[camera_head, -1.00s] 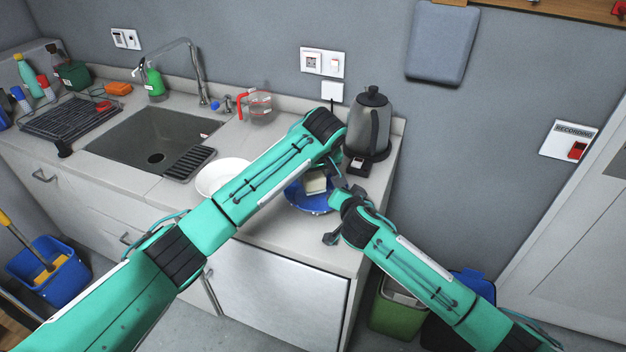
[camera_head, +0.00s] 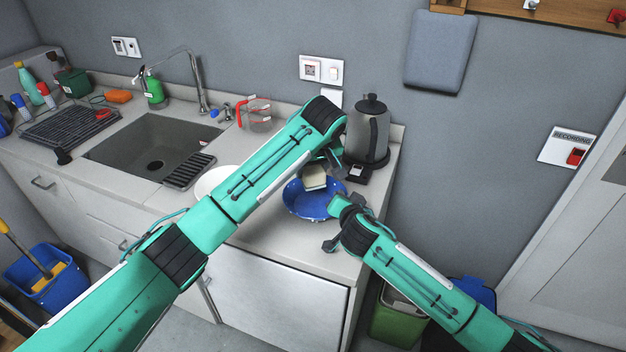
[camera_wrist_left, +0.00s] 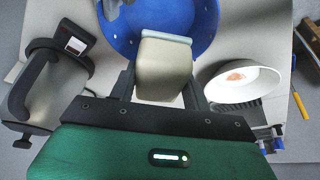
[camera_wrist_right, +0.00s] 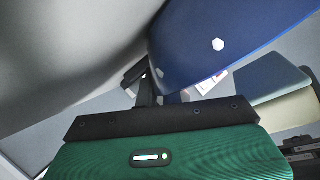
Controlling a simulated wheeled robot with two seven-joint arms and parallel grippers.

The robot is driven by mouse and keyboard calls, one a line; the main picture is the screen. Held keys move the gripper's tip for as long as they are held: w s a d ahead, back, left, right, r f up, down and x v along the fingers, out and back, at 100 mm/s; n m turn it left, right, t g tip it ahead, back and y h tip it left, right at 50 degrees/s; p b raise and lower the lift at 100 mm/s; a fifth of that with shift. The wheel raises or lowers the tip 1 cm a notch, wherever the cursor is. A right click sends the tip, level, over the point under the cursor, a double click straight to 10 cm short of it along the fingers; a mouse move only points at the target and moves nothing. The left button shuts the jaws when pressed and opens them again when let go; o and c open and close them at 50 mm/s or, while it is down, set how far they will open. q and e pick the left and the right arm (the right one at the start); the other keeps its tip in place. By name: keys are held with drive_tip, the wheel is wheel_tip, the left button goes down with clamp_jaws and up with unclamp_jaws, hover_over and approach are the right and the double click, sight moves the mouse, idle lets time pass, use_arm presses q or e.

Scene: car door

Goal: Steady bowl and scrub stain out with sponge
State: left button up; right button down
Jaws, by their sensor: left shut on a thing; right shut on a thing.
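The blue bowl (camera_head: 305,207) stands on the counter near its right end. My right gripper (camera_head: 335,220) is shut on its right rim; the right wrist view shows the bowl's wall (camera_wrist_right: 220,40) close at the fingers. My left gripper (camera_head: 328,168) is shut on a beige sponge (camera_head: 314,178) with a pale grey-blue layer, also seen in the left wrist view (camera_wrist_left: 163,75). The sponge is over the far inside of the bowl; I cannot tell whether it touches. No stain is clear in the blue bowl. A white bowl (camera_wrist_left: 245,78) beside it shows a reddish-brown patch inside.
A dark kettle (camera_head: 368,130) stands just behind the blue bowl, close to my left gripper. A red-handled measuring jug (camera_head: 258,115) is at the wall. The sink (camera_head: 150,145) lies left. The counter's front edge is near the bowl.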

drive_tip(key=c, duration=1.5)
unclamp_jaws()
drive_tip(key=shift+f, duration=0.1)
drive_tip(key=v, duration=1.1)
drive_tip(key=shift+s, duration=0.35)
drive_tip(key=shift+r, duration=0.25)
drive_tip(key=shift+s+f, duration=0.1)
